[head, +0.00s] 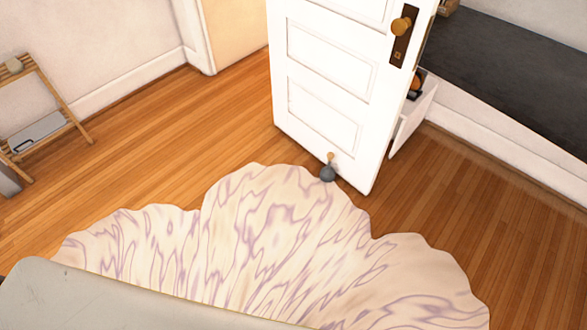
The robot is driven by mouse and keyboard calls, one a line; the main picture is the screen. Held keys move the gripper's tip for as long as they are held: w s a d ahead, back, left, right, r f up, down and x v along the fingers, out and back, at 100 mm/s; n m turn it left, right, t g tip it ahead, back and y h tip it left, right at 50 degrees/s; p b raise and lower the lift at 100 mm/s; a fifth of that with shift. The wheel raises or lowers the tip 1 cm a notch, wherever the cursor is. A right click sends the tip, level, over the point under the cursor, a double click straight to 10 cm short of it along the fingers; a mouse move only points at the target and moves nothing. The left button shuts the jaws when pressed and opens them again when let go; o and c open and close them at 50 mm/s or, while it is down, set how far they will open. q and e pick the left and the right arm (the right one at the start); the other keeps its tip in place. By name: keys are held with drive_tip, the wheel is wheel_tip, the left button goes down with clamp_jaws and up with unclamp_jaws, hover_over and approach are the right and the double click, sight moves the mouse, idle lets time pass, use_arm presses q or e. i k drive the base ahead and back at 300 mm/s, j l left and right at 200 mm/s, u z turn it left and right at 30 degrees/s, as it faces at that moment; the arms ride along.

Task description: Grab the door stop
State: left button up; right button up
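The door stop (328,173) is a small dark grey rounded piece with a thin tan upper part. It sits low in front of the white panelled door (330,85), near the door's bottom edge and at the far edge of the rug. Whether it touches the door cannot be told. Neither of my grippers shows in the head view.
A scalloped cream and purple rug (250,235) covers the floor in front of the door. A wooden shelf stand (62,98) is at the left wall. A dark grey surface (510,75) lies at right behind the door. Wooden floor (165,150) at left is clear.

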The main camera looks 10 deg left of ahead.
sight(328, 174)
drive_tip(key=i+j+z, duration=0.2)
drive_tip(key=i+j, duration=0.2)
drive_tip(key=i+j+z, duration=0.15)
drive_tip(key=i+j, duration=0.2)
drive_tip(key=i+j+z, duration=0.2)
drive_tip(key=j, duration=0.4)
drive_tip(key=i, duration=0.1)
